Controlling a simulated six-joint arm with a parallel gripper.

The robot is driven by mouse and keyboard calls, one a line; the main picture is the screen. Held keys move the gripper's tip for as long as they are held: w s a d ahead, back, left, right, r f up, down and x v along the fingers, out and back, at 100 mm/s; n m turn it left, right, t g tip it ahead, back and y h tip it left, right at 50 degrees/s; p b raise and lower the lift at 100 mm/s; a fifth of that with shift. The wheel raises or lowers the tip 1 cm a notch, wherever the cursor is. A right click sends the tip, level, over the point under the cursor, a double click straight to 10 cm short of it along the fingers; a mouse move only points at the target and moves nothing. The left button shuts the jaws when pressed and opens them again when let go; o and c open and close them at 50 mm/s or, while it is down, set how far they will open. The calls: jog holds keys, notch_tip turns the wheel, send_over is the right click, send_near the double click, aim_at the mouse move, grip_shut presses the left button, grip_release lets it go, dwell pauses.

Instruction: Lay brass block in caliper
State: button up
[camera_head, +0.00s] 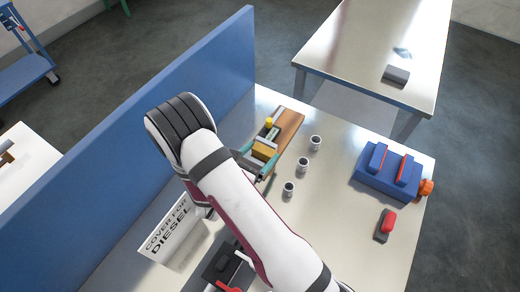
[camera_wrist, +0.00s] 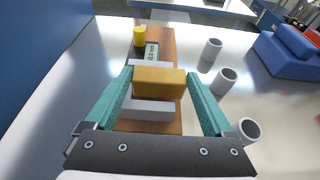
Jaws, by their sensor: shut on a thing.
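The brass block (camera_wrist: 160,82) is a yellow-gold bar held crosswise between the teal fingers of my gripper (camera_wrist: 159,76). It also shows in the head view (camera_head: 264,150). The caliper (camera_wrist: 151,51) has a small display, a yellow knob (camera_wrist: 139,36) and pale jaws on a brown wooden board (camera_wrist: 168,48). The block is over the gap between the far pale jaw and the near pale jaw (camera_wrist: 146,110). I cannot tell whether it touches the caliper or hangs just above it. My arm hides part of the bench in the head view.
Several small white cups (camera_head: 315,142) stand in a row right of the board. A blue device (camera_head: 385,175) and a red-and-black item (camera_head: 385,224) lie farther right. A blue partition (camera_head: 120,130) runs along the left. A sign (camera_head: 168,232) stands at the front.

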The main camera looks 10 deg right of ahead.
jog(key=shift+f, duration=0.6)
dwell(0.3)
jog(key=o, duration=1.5)
jog(key=shift+a, duration=0.1)
jog(key=v, duration=1.2)
